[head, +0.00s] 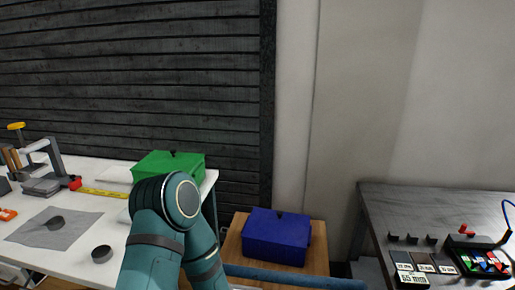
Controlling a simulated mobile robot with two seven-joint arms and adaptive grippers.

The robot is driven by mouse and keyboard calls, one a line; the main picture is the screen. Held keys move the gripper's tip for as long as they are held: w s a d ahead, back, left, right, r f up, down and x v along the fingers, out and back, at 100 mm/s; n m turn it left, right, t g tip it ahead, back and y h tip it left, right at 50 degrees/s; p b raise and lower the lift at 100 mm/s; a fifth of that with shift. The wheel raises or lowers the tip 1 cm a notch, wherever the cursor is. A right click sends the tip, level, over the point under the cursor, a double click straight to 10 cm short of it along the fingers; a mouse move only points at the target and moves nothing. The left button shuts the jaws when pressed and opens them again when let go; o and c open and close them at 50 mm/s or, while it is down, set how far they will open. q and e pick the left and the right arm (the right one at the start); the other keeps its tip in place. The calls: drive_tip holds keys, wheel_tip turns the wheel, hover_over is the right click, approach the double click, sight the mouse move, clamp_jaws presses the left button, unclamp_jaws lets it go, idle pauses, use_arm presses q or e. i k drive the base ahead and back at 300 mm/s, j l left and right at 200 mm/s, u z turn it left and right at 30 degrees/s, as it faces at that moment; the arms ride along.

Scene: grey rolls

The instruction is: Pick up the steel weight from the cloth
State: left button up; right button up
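A grey cloth (82,228) lies flat on the white table at the left. A small round dark grey piece (55,222), which looks like the steel weight, sits on the cloth near its middle. A second, similar dark grey round piece (101,254) stands on the bare table, to the right of the cloth. It is too small to tell their material. Neither gripper shows in this view. One teal arm of mine rises in the middle foreground and covers part of the table's right end.
The white table (118,215) also bears a green box (168,164), a yellow ruler (103,193) and a clamp-like grey tool (45,170). A blue box (277,236) stands on a low wooden stand (233,243). A dark bench (420,208) at the right holds labelled trays and small parts.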

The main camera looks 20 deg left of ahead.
sight(56, 223)
drive_tip(key=j+z, duration=0.15)
drive_tip(key=j, duration=0.2)
drive_tip(key=k+j+z, duration=0.2)
drive_tip(key=j, duration=0.15)
drive_tip(key=j+z, duration=0.15)
drive_tip(key=j, duration=0.25)
drive_tip(key=k+j+z, duration=0.35)
drive_tip(key=j, duration=0.3)
drive_tip(key=k+j, duration=0.2)
drive_tip(key=j, duration=0.2)
drive_tip(key=k+j+z, duration=0.1)
drive_tip(key=j, duration=0.35)
drive_tip(key=k+j, duration=0.5)
drive_tip(key=j, duration=0.3)
drive_tip(key=z, duration=0.05)
